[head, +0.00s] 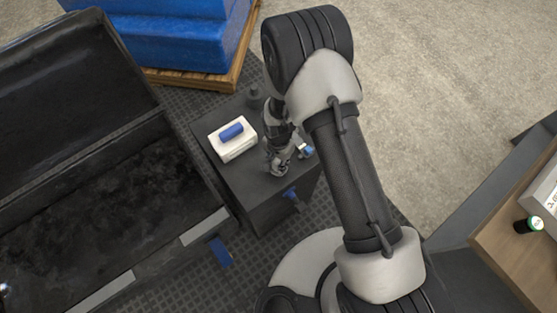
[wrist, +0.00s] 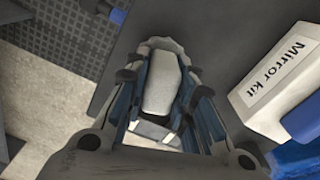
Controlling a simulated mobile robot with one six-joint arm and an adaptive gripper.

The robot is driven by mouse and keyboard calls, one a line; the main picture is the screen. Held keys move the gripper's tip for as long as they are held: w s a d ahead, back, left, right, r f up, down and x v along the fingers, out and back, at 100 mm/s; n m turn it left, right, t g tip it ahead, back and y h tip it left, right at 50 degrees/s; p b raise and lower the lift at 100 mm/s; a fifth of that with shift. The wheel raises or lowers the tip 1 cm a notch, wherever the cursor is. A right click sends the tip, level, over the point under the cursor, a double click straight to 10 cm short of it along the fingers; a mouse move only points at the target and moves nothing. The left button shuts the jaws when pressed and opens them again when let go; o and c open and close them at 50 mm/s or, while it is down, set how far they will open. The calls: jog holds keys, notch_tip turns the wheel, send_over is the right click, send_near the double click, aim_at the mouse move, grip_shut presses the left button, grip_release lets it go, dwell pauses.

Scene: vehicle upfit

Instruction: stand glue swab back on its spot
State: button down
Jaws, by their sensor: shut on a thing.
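My gripper (head: 281,168) is over the dark cabinet top (head: 222,176), with its fingers low near the surface. In the wrist view my gripper (wrist: 160,100) is shut around a pale grey-white piece, which I take to be the glue swab (wrist: 160,85). The fingers hide its sides. In the head view a small blue and white part (head: 306,150) shows at the right of the fingers. I cannot tell whether the swab touches the cabinet top. No marked spot for it is clearly visible.
A white box labelled "Mirror kit" (wrist: 277,82) with a blue piece on top (head: 232,131) sits left of my gripper. A dark knob (head: 254,95) stands behind.

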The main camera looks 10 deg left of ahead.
jog(key=shift+f+b, duration=0.85)
jog(key=shift+f, duration=0.2)
jog(key=c, duration=1.3)
grip_release()
jog(key=shift+r+p, duration=2.75)
jog(key=shift+r, duration=1.3)
